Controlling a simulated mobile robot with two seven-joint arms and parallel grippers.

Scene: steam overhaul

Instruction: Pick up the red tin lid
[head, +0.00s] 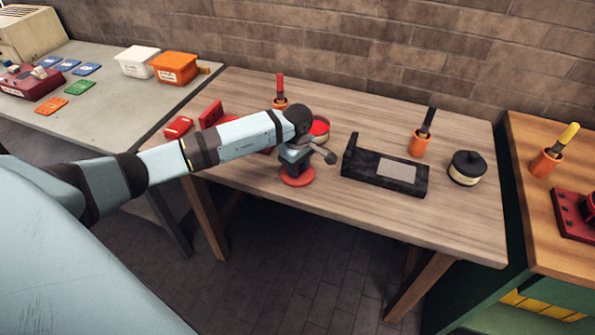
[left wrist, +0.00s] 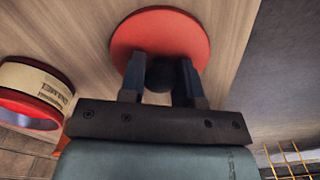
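The red tin lid (head: 297,178) is a flat red disc near the front edge of the wooden table, to the left of the dark tray. In the left wrist view the lid (left wrist: 160,32) lies just beyond my fingertips, with a dark knob (left wrist: 158,76) between the two fingers. My left gripper (head: 294,160) points down over the lid and partly hides it. The fingers straddle the knob; whether they press on it is not clear. The lid looks level, at or very close to the table top. My right gripper is in neither view.
An open tin with a red inside (head: 320,128) stands close behind my gripper. Red pieces (head: 178,127) lie at left. The front right tabletop is clear.

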